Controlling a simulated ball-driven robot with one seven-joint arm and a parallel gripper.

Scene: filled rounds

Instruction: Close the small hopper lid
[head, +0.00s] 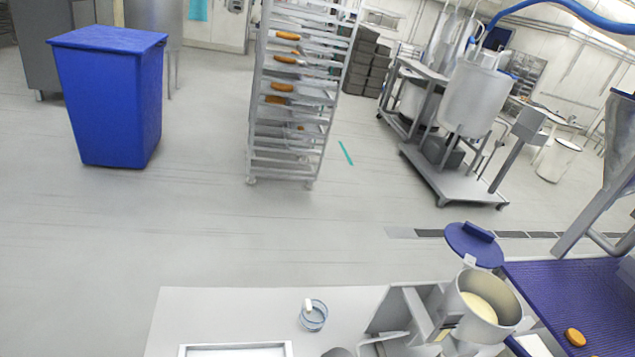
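The small hopper (508,325) is a grey metal round vessel at the lower right, on a machine at the table's right end. Its top is open, and pale cream-coloured filling (480,306) shows inside. The small hopper lid (474,245) is a blue disc with a raised blue grip. It stands open, tilted up behind the hopper's far rim at a small pale hinge piece. My gripper is not recognisable in this view. A small grey rounded shape at the bottom edge is cut off, and I cannot tell what it is.
A pale table (235,312) holds a glass jar (313,316) and a metal-rimmed tray (236,350). A blue conveyor (565,290) carries a brown round (575,337) at right. Behind are a tray rack (285,155), a blue bin (110,100) and a wheeled tank (472,98). Open floor lies between.

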